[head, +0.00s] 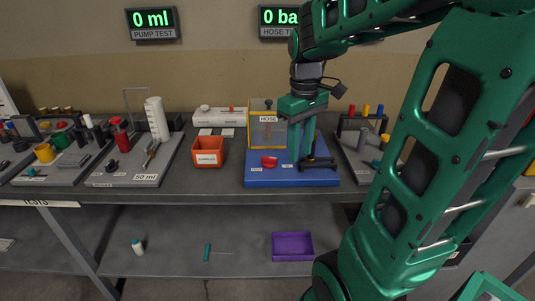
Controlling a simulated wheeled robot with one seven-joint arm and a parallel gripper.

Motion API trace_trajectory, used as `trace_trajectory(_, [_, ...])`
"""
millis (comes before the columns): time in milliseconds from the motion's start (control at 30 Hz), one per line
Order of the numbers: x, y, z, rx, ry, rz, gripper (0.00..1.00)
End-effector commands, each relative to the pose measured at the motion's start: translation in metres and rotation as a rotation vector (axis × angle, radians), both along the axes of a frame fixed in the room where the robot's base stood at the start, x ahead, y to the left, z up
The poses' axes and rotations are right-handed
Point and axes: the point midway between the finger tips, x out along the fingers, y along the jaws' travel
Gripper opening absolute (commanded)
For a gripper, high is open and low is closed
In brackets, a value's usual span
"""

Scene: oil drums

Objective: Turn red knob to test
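The red knob (269,161) sits low on the front part of a blue test stand (262,181), near its left side. Small labels lie in front of it, too small to read. A yellow-framed clear box marked HOSE (267,132) stands behind the knob. My gripper (302,158) points down over the stand, to the right of the knob and apart from it in the picture. Its green fingers look close together, and whether a gap remains between the tips is unclear. Dark parts by the fingertips hide part of the stand.
An orange bin (208,151) stands left of the stand. A grey tray with a white cylinder (157,119) is farther left. A grey rack with coloured-top pieces (361,124) stands right. A purple tray (292,246) lies on the lower shelf. Wall displays read "0".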

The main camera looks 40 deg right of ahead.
Motion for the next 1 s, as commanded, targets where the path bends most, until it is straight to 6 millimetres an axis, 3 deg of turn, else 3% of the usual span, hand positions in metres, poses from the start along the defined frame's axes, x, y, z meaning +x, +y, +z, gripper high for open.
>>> trace_trajectory(33, [0.025, -0.004, 0.003, 0.000, 0.006, 0.089, 0.30])
trace_trajectory(200, [0.092, -0.007, 0.009, 0.008, 0.006, 0.390, 0.30])
trace_trajectory(400, [0.136, -0.007, 0.009, 0.018, 0.002, 0.594, 0.30])
trace_trajectory(667, [0.144, -0.006, -0.007, 0.022, 0.002, 0.641, 0.30])
trace_trajectory(1000, [0.144, -0.006, -0.065, 0.022, 0.003, 0.640, 0.30])
